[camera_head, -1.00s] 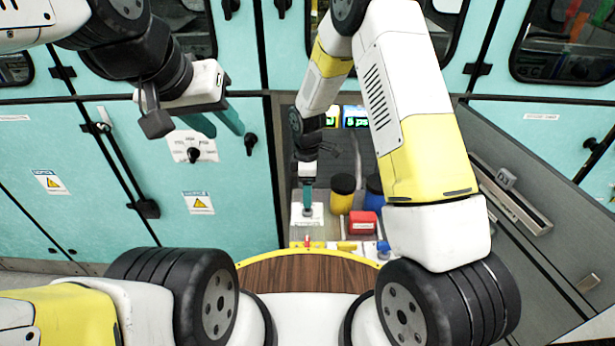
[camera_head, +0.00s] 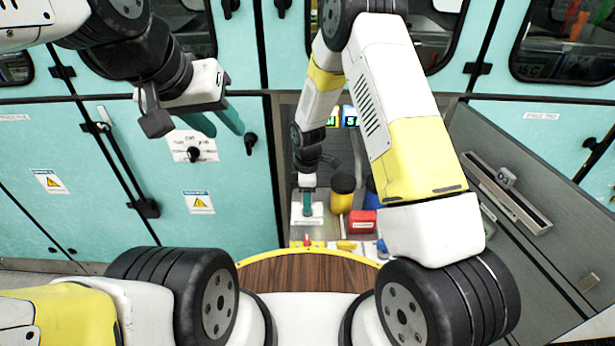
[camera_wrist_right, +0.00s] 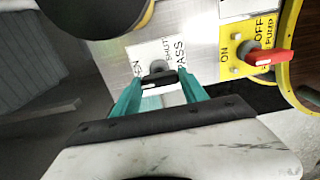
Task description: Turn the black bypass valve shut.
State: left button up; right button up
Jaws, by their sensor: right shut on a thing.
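The black bypass valve handle (camera_wrist_right: 160,81) shows in the right wrist view in front of a white label reading OPEN, SHUT and BYPASS (camera_wrist_right: 150,52). My right gripper (camera_wrist_right: 161,88) has its teal fingers on both sides of the handle and is shut on it. Which mark the handle points to is hard to tell. In the head view my right gripper (camera_head: 307,204) reaches down to the white label plate (camera_head: 307,219); the handle is hidden there. My left gripper (camera_head: 217,122) is open and empty in front of the teal cabinets, far from the valve.
A red switch handle (camera_wrist_right: 270,57) on a yellow ON/OFF plate (camera_wrist_right: 236,48) sits right of the valve. A yellow container with a black lid (camera_head: 342,197) and a red box (camera_head: 362,222) stand close by. A grey side panel (camera_head: 510,150) bounds the right.

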jog(key=shift+m, duration=0.3)
jog(key=m, duration=0.8)
jog(key=shift+m, duration=0.4)
jog(key=m, duration=0.4)
jog(key=shift+m, duration=2.2)
jog(key=o, duration=1.4)
